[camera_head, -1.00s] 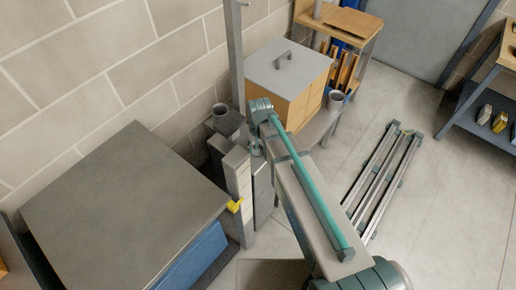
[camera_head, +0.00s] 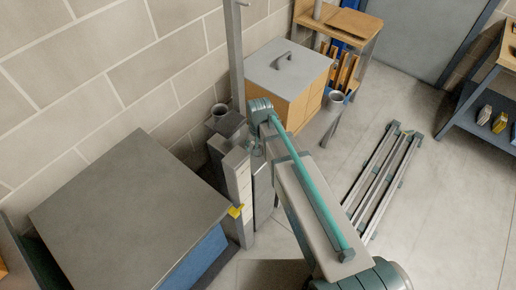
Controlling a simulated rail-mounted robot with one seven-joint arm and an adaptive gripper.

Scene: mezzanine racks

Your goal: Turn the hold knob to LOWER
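I cannot make out a hold knob or any LOWER marking in this view. A small yellow piece (camera_head: 236,211) sticks out beside the grey upright block (camera_head: 236,178), near the corner of the grey-topped box; I cannot tell what it is. My arm reaches up from the bottom right, and its far end is above and beside the grey block. My gripper (camera_head: 257,150) is small and mostly hidden there. Its fingers are not clear, so neither its opening nor any contact shows.
A large grey-topped box (camera_head: 130,205) fills the lower left. Metal rails (camera_head: 380,182) lie on the floor at right. A tall post (camera_head: 235,55) rises by the wall.

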